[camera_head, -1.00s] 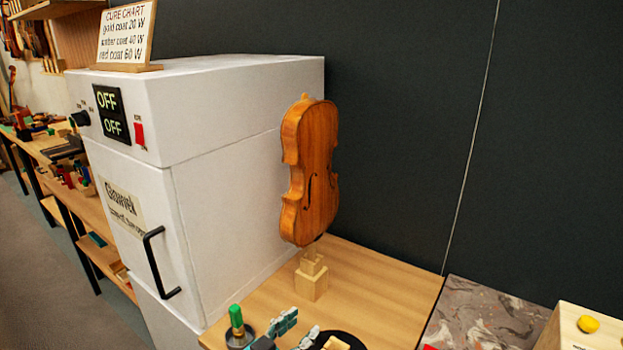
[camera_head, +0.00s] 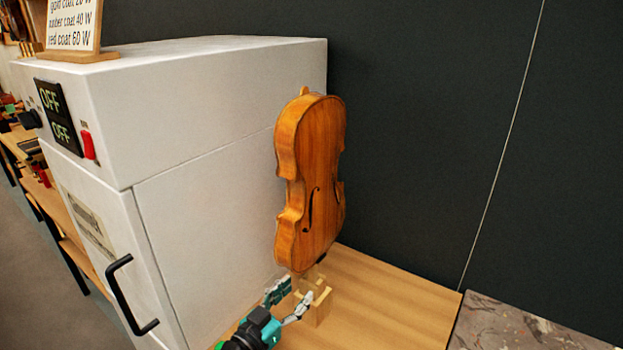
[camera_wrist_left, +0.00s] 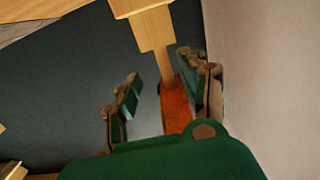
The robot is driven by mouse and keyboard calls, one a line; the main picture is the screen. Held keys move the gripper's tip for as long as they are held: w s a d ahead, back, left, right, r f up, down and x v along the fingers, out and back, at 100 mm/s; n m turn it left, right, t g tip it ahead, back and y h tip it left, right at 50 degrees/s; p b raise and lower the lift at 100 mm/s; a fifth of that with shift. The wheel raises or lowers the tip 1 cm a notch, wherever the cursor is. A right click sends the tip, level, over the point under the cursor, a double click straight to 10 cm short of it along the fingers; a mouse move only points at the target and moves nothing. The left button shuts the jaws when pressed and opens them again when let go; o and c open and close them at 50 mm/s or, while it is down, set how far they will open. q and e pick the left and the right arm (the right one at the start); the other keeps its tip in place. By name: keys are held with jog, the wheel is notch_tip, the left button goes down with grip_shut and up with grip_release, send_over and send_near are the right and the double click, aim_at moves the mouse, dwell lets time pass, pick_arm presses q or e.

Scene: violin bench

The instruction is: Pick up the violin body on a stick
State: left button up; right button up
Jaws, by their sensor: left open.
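The orange-brown violin body (camera_head: 318,170) stands upright in the head view, on a short pale wooden stick (camera_head: 309,279) set in a wooden block stand (camera_head: 322,308). My left gripper (camera_head: 289,297) is open and empty, low beside the stick, just under the violin's lower end. In the left wrist view, the stick (camera_wrist_left: 166,66) shows in the gap between the open fingers of the left gripper (camera_wrist_left: 158,88), nearer the right finger. I cannot tell whether either finger touches the stick. My right gripper is not in view.
A white cabinet (camera_head: 210,145) with a black handle stands close left of the violin, its display reading OFF. The wooden tabletop (camera_head: 390,300) is clear to the right of the stand. A dark wall (camera_head: 430,130) rises behind.

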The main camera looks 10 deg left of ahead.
aim_at(310, 272)
pick_arm(q)
jog(key=shift+w+d+r, duration=0.1)
jog(key=shift+w+r, duration=0.1)
jog(key=shift+w, duration=0.45)
jog(key=x, duration=0.2)
jog(key=shift+w+d+r+p, duration=0.2)
jog(key=shift+r+p, duration=0.1)
jog(key=shift+p, duration=0.1)
jog(key=x, duration=0.3)
jog(key=shift+w+a+f, duration=0.1)
jog(key=shift+w, duration=0.35)
jog(key=c, duration=0.8)
grip_shut()
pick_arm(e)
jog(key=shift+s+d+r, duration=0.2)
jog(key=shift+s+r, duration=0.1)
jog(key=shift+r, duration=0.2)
